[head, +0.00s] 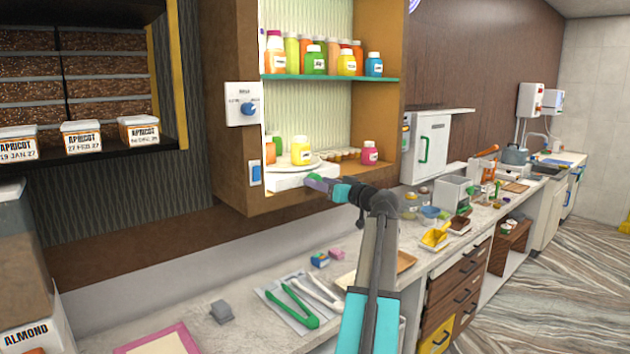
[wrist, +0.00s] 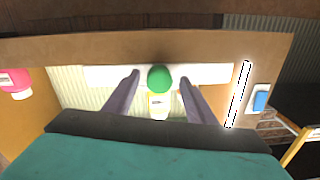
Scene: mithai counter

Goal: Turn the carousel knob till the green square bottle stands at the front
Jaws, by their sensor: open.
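In the head view, the white carousel base (head: 290,180) with its round plate stands in the lower cabinet compartment. A yellow bottle (head: 301,152) stands at the front of the plate. A green bottle (head: 276,143) stands behind it to the left, partly hidden; its shape is hard to tell. My gripper (head: 322,185) is at the base's front right. In the wrist view, a round green knob (wrist: 160,78) on the white base (wrist: 105,76) lies between the open fingers of my gripper (wrist: 160,78), with a visible gap either side. The yellow bottle also shows there (wrist: 158,106).
An orange bottle (head: 269,153) is at the plate's left and a pink jar (head: 370,153) right of the carousel. Green tongs (head: 293,305) lie on the counter below.

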